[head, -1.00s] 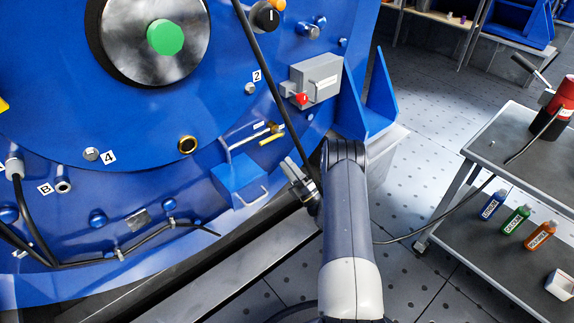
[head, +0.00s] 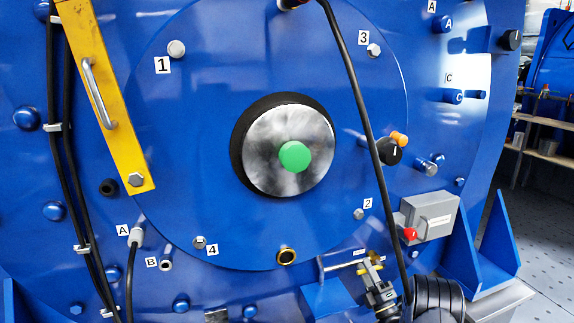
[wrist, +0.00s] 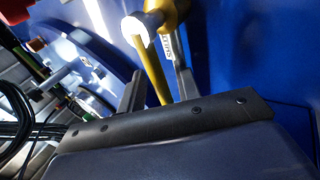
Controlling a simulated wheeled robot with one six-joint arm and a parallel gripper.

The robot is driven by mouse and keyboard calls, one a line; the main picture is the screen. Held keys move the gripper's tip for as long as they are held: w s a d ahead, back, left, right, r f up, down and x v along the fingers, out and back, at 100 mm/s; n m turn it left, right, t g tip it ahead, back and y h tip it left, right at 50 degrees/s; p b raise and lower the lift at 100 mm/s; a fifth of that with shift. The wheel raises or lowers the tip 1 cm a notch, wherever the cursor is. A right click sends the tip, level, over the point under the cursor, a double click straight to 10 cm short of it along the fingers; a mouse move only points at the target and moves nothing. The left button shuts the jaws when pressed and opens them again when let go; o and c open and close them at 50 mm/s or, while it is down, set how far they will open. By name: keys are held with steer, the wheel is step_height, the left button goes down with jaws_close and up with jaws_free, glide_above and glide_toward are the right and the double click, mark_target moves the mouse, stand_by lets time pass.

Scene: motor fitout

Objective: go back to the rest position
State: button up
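My gripper (head: 369,271) is low in the head view, in front of the blue motor housing (head: 120,60). It is beside a small brass valve with a yellow lever (head: 376,257), which it partly hides. In the wrist view the two dark fingers (wrist: 159,86) stand apart. The yellow lever (wrist: 152,72) shows between them, with clear gaps at the sides, and I see no grip on it. Whether the lever lies between the fingertips or beyond them is hard to tell. My arm rises from the bottom edge.
A grey box with a red knob (head: 428,217) is right of the gripper. A black cable (head: 360,110) hangs down close to my arm. A blue bracket (head: 490,255) stands at the right. Open floor (head: 545,240) shows beyond it.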

stand_by(0.3)
steer(key=p+v, duration=0.3)
steer(key=v, duration=0.8)
steer(key=b+x, duration=0.3)
steer(key=x, duration=0.7)
steer(key=shift+w+a+r, duration=0.1)
steer(key=shift+w, duration=0.05)
steer(key=shift+w+a, duration=0.15)
steer(key=shift+w, duration=0.15)
steer(key=shift+f+n+g+y+b, duration=0.2)
steer(key=shift+n+g+y, duration=0.45)
steer(key=shift+n, duration=0.5)
steer(key=shift+f+n+g+y+b, duration=0.2)
steer(key=shift+n+g+y, duration=0.25)
steer(key=shift+n+y, duration=0.5)
